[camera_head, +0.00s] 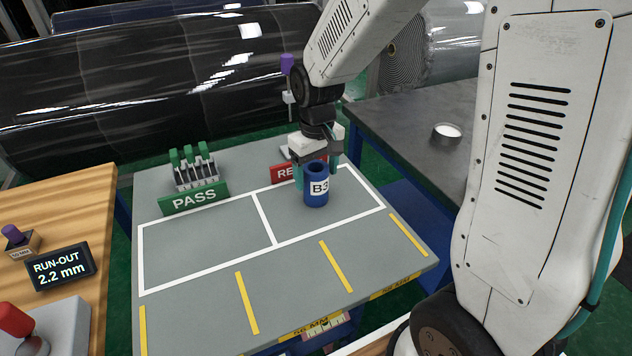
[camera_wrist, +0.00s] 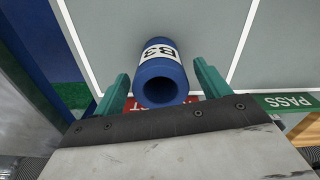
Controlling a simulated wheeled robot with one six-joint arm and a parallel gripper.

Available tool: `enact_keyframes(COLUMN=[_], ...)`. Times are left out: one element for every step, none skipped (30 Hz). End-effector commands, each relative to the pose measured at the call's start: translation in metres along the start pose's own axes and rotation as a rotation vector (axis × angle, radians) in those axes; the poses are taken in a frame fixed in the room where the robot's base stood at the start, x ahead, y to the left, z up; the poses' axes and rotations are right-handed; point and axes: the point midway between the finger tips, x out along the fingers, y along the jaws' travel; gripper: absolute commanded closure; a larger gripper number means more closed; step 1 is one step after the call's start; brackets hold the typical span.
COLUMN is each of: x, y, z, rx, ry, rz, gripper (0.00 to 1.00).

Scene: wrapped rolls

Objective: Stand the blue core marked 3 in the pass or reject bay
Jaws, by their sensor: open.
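The blue core (camera_head: 316,194) with a white label reading B3 stands upright inside the right white-outlined bay (camera_head: 365,206), in front of the red sign (camera_head: 284,172), partly hidden, reading "RE". My gripper (camera_head: 317,172) is open at the core, with its teal fingers on either side of it. In the wrist view the core (camera_wrist: 162,75) sits between the two spread fingertips (camera_wrist: 162,84), with a visible gap on each side. The left bay (camera_head: 200,240), by the green PASS sign (camera_head: 194,198), is empty.
A rack with green-topped pieces (camera_head: 193,168) stands behind the PASS sign. A wooden bench with a RUN-OUT 2.2 mm display (camera_head: 62,267) is at left. A dark table (camera_head: 410,125) with a round white-topped item (camera_head: 446,132) is at right. Yellow strips mark the grey table's clear front.

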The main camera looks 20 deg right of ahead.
Motion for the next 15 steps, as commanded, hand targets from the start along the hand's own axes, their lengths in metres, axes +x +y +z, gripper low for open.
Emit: enact_keyframes(x=[-0.013,-0.021,-0.029,-0.035,-0.042,-0.050,-0.055,-0.060,-0.066,-0.070,-0.073,-0.077,-0.079,-0.081,-0.083], y=[0.000,0.000,0.000,0.000,0.000,0.000,0.000,0.000,0.000,0.000,0.000,0.000,0.000,0.000,0.000], z=[-0.001,-0.001,-0.001,-0.001,-0.001,-0.001,-0.001,-0.001,0.000,-0.001,-0.001,-0.001,0.000,0.000,0.000], rx=[0.000,0.000,0.000,0.000,0.000,0.000,0.000,0.000,0.000,0.000,0.000,0.000,0.000,0.000,0.000], ry=[0.006,0.006,0.006,0.005,0.006,0.005,0.004,0.004,0.004,0.003,0.003,0.002,0.002,0.001,0.001], rz=[0.001,0.001,0.001,0.001,0.001,0.001,0.001,0.001,0.001,0.000,0.000,0.000,0.000,0.000,0.000], gripper=[0.25,0.25,0.25,0.25,0.25,0.25,0.25,0.25,0.25,0.25,0.25,0.25,0.25,0.25,0.25])
